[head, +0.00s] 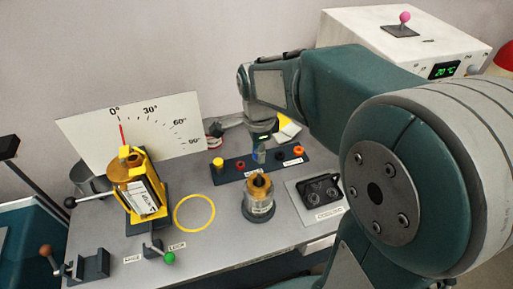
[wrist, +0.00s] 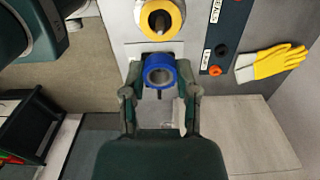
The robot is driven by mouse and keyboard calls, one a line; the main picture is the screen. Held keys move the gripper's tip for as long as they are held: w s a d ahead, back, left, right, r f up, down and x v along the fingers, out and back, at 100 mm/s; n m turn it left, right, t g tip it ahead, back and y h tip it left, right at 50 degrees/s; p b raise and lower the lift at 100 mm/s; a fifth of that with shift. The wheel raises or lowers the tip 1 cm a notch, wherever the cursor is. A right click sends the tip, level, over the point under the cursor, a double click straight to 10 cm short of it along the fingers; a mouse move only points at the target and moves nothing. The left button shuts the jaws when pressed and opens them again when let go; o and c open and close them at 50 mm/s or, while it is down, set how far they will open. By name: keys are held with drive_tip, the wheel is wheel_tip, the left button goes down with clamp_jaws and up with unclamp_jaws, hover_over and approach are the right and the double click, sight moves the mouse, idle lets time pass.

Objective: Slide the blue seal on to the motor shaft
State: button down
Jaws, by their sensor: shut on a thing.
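The blue seal (wrist: 159,75) is a short ring seen from above in the wrist view. My gripper (wrist: 160,88) is shut on it, one finger on each side. The motor (head: 258,202) stands upright on the table in the head view, with a brass-coloured top. In the wrist view its top shows as a yellow ring with the dark motor shaft (wrist: 159,20) in the middle. The seal is apart from the shaft, below it in the wrist picture. In the head view my gripper (head: 260,148) is over the seal rack, small and partly unclear.
The seal rack (head: 233,176) holds yellow, red, black and orange seals behind the motor. A yellow-framed unit (head: 138,187) with a dial board stands left. A yellow ring (head: 194,197) lies on the table. A grey plate (head: 296,193) with a black part is right. A yellow glove (wrist: 270,63) lies beyond the rack.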

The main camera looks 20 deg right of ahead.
sight(259, 174)
drive_tip(key=shift+f, duration=0.1)
drive_tip(key=shift+f, duration=2.85)
drive_tip(key=shift+f, duration=1.2)
drive_tip(key=shift+c, duration=1.4)
unclamp_jaws()
wheel_tip(259, 174, up, 12)
drive_tip(key=shift+f, duration=0.1)
